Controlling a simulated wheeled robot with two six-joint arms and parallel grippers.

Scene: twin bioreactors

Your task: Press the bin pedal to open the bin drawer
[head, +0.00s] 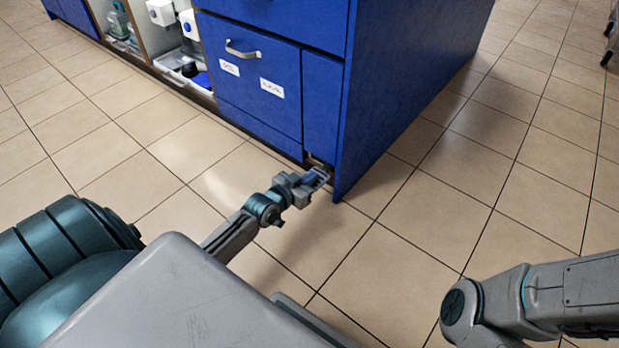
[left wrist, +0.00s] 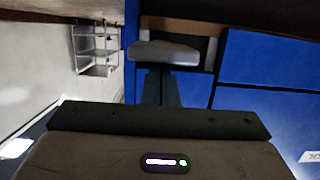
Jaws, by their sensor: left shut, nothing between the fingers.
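The blue cabinet's drawer front (head: 255,85) is closed; it has a metal handle and two white labels too small to read. Low at the cabinet's right corner is a dark recess, where a small part that looks like the pedal (head: 318,162) shows. My left gripper (head: 319,178) is low at this recess, shut and empty. In the left wrist view its dark fingers (left wrist: 160,88) are together and point at a grey rounded pedal-like plate (left wrist: 163,52). They overlap its lower edge there; I cannot tell whether they touch it. My right gripper is out of view.
The cabinet's blue side panel (head: 400,80) stands right of the recess. An open bay (head: 175,45) with white equipment is at the upper left. The tiled floor (head: 480,190) is clear to the right. A wire rack (left wrist: 97,50) shows in the left wrist view.

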